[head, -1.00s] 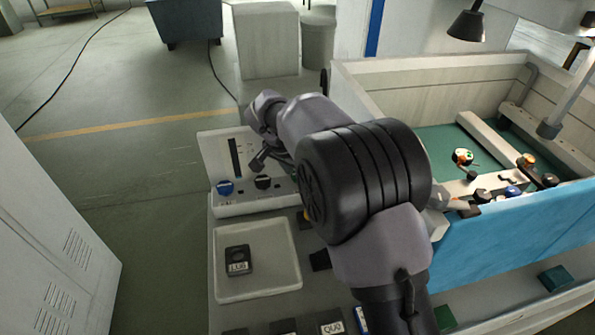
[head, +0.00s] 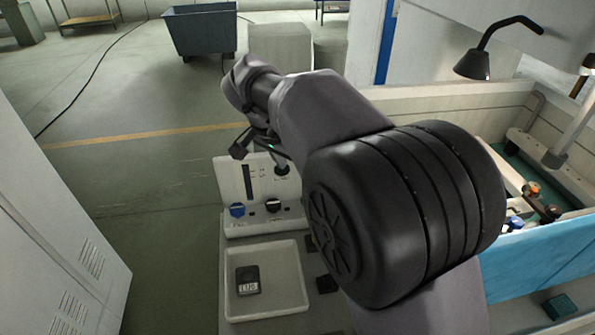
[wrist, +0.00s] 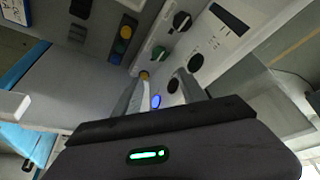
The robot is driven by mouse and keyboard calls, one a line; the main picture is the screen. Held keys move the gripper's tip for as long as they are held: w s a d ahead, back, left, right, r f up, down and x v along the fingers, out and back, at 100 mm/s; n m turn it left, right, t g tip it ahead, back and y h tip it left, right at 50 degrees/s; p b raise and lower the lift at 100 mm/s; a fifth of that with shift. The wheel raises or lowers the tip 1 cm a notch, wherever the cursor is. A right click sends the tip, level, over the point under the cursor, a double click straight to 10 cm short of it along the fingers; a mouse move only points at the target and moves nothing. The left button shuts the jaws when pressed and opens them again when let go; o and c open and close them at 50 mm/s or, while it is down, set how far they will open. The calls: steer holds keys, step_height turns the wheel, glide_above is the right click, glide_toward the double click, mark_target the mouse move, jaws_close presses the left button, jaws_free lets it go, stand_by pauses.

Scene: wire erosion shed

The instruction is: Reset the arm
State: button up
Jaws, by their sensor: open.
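My arm reaches up and forward across the middle of the head view, with its large black joint close to the camera. My gripper (head: 262,150) is partly hidden behind the wrist, above the white control panel (head: 232,180). In the wrist view my gripper (wrist: 163,85) shows two grey fingers spread apart, with nothing held between them. The control panel also shows tilted in the wrist view (wrist: 222,45), beyond the fingertips.
The panel carries a blue knob (head: 237,210) and a black knob (head: 273,205). In front lies a pale tray (head: 290,300) holding a dark labelled block (head: 248,280). Floor between is clear.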

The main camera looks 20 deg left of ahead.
steer(key=shift+r, duration=0.1)
stand_by(0.3)
steer(key=s+d+r+y+b, duration=0.15)
steer(key=s+d, duration=0.25)
steer(key=d, duration=0.4)
steer(key=s+d+r+b, duration=0.2)
steer(key=s+d, duration=0.2)
steer(key=d, duration=0.4)
steer(key=s+d+f+b, duration=0.1)
steer(key=s+d+f, duration=0.1)
steer(key=s, duration=0.4)
steer(key=s+d+f+t+y, duration=0.1)
steer(key=s+d+f, duration=0.1)
steer(key=s+d, duration=0.3)
steer(key=s+d+f+y+b, duration=0.1)
steer(key=s+d+f, duration=0.1)
steer(key=s, duration=0.5)
steer(key=shift+d+f+b, duration=0.35)
steer(key=shift+d, duration=0.5)
steer(key=shift+s, duration=0.15)
